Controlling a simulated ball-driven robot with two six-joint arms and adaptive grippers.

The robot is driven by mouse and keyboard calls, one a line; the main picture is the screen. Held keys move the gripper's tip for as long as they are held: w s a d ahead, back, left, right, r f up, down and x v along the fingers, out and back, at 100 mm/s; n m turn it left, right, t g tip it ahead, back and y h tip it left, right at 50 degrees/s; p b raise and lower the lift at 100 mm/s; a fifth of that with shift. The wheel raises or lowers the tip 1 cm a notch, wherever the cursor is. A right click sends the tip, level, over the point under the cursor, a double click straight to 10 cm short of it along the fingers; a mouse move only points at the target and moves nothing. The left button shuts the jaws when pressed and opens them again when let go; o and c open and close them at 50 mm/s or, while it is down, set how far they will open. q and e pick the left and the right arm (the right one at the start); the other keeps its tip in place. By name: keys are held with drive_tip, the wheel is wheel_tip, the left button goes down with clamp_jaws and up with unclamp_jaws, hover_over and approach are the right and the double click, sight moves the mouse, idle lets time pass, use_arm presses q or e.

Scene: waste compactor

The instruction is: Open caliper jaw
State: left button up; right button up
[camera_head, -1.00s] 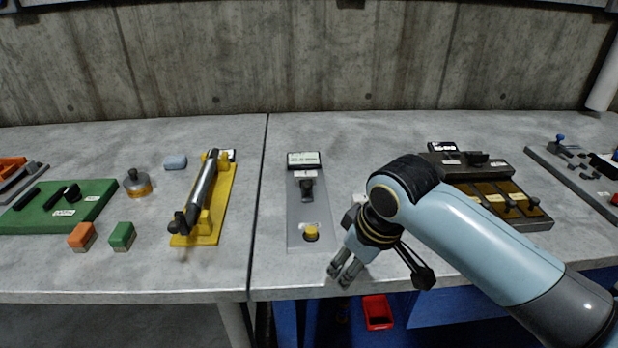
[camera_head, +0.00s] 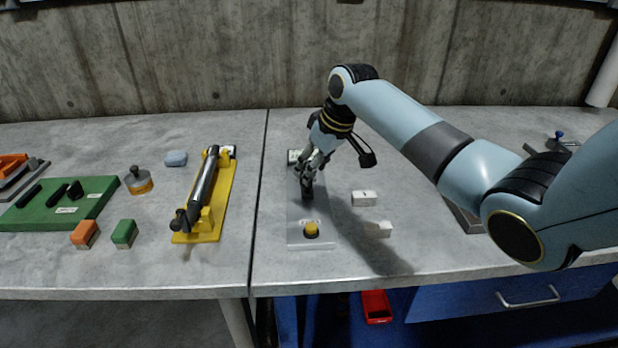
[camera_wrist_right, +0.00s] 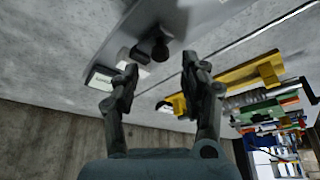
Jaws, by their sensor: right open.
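The caliper jaw fixture is a grey plate (camera_head: 296,225) with a yellow button (camera_head: 311,229) at its near end and a display (camera_head: 293,156) at its far end, partly covered by my gripper. A black knob (camera_head: 307,193) stands mid-plate under the fingers. My right gripper (camera_head: 308,177) is over the plate, pointing down at the knob. In the right wrist view, the fingers (camera_wrist_right: 158,68) are spread and the black knob (camera_wrist_right: 154,47) shows between and beyond their tips. I cannot tell whether they touch it. My left gripper is not in view.
A yellow stand with a grey cylinder (camera_head: 204,185) is left of the plate. Two small white blocks (camera_head: 364,198) lie to its right. A green board (camera_head: 90,206), orange block (camera_head: 84,234) and green block (camera_head: 124,233) are farther left. My right arm covers much of the right side.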

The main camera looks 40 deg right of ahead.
drive_tip(key=shift+x, duration=2)
clamp_jaws()
